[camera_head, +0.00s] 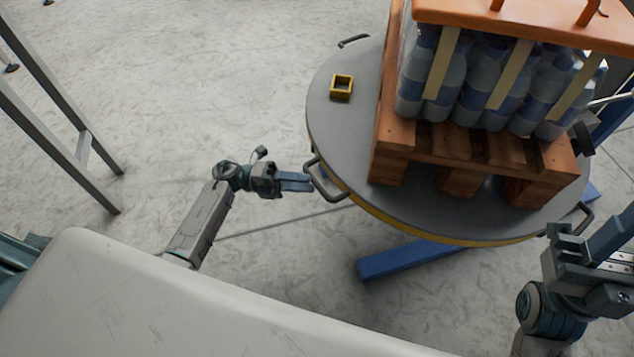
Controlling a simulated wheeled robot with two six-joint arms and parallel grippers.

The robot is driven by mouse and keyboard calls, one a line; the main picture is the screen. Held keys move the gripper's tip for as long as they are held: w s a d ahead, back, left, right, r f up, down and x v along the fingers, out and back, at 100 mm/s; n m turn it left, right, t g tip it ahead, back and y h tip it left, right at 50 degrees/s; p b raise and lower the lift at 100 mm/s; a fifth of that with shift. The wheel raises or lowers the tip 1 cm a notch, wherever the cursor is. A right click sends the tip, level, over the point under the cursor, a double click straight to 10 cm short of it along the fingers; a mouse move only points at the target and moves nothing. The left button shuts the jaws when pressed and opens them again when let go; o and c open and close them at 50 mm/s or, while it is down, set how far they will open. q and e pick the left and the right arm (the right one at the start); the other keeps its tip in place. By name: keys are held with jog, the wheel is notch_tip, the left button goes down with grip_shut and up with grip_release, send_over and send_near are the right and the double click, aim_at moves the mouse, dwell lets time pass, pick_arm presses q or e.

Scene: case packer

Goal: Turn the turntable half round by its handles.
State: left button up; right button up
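The turntable (335,130) is a round grey disc with a yellow lower edge and dark handles around its rim. My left gripper (298,182) points right, its fingertips at the near-left handle (335,196). The fingers look close together; I cannot tell whether they hold the bar or only meet it. My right gripper (562,232) is at the lower right, close to the near-right handle (583,220). Its fingers are mostly hidden, so its grip is unclear. Another handle (353,40) shows at the far-left rim.
A wooden pallet (392,165) on the disc carries several wrapped bottles (470,90) under an orange top (540,22). A small yellow square frame (342,87) lies on the disc's left. A blue base leg (410,259) sticks out below. A metal frame (85,150) stands left. Floor between is clear.

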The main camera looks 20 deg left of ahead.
aim_at(317, 182)
pick_arm(q)
jog(key=shift+w+d+r, duration=0.15)
jog(key=shift+d, duration=0.85)
jog(key=shift+w+d+r, duration=0.1)
jog(key=shift+d+r, duration=0.05)
jog(key=shift+d, duration=0.85)
grip_shut()
